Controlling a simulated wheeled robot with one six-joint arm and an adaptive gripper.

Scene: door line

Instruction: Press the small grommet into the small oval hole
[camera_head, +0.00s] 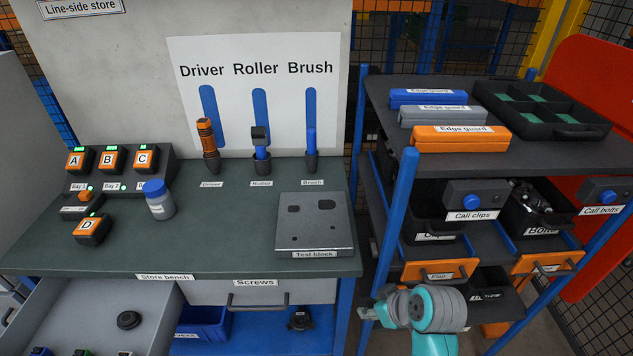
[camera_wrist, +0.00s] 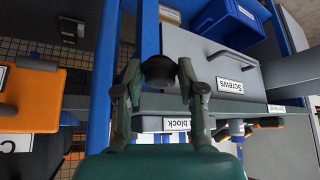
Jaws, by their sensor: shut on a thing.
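My gripper (camera_wrist: 161,76) is shut on a dark round grommet (camera_wrist: 160,69), held between the two fingertips in the wrist view. In the head view my gripper (camera_head: 368,305) is at the lower right, in front of the bench's right end and beside the shelf rack; the grommet is not clear there. The grey test block (camera_head: 315,240) lies on the right front of the bench, to the upper left of my gripper. Its top has several dark openings, including two larger rounded ones (camera_head: 326,204) near the back. I cannot tell which is the small oval hole.
An open drawer (camera_head: 80,300) at lower left holds another black round part (camera_head: 129,320). The closed Screws drawer (camera_head: 262,292) is under the bench. A blue rack post (camera_head: 394,225) stands near my arm.

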